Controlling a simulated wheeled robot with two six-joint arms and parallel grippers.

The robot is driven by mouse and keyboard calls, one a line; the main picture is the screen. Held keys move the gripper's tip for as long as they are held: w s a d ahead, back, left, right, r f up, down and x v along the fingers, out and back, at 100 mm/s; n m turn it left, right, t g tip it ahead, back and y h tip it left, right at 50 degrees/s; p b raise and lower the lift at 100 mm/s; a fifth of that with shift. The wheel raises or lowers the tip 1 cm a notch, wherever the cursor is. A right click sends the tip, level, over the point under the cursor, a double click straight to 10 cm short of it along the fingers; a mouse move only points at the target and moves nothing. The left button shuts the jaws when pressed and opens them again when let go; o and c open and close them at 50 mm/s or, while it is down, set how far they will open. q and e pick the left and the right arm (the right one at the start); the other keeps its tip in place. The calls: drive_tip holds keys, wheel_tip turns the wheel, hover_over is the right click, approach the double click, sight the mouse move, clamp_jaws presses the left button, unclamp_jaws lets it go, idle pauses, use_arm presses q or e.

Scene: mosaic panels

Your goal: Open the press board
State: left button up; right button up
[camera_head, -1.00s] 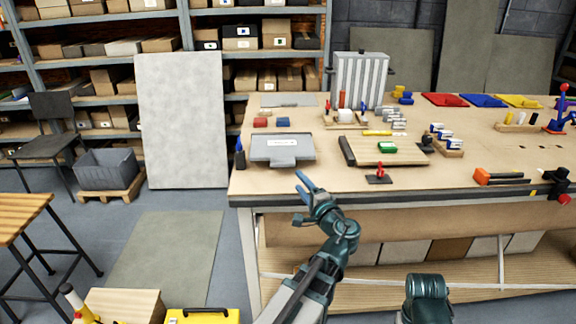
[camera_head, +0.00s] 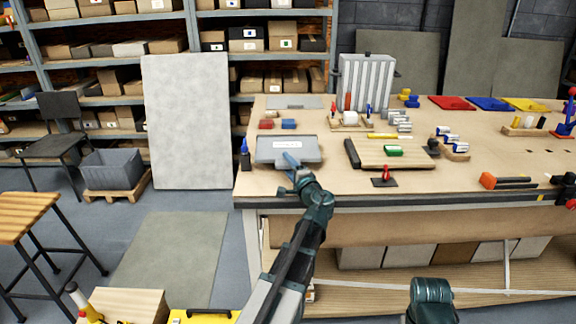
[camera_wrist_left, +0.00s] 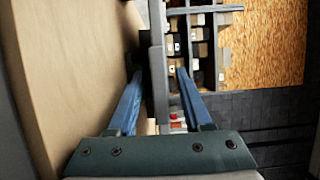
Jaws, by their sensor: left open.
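The press board, which I take to be the flat grey board (camera_head: 268,147) with a pale label, lies at the left front of the workbench. It looks closed in the head view. In the left wrist view the fingers (camera_wrist_left: 155,85) are open, apart on either side of a grey edge (camera_wrist_left: 158,60) that looks like part of the board. Contact cannot be made out. Of my right arm only a link shows at the bottom.
A blue-capped bottle (camera_head: 245,155) stands just left of the board. Red and blue blocks (camera_head: 288,124) lie behind it. The bench's front edge runs below.

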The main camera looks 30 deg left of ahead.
use_arm(q)
clamp_jaws()
idle(1.4)
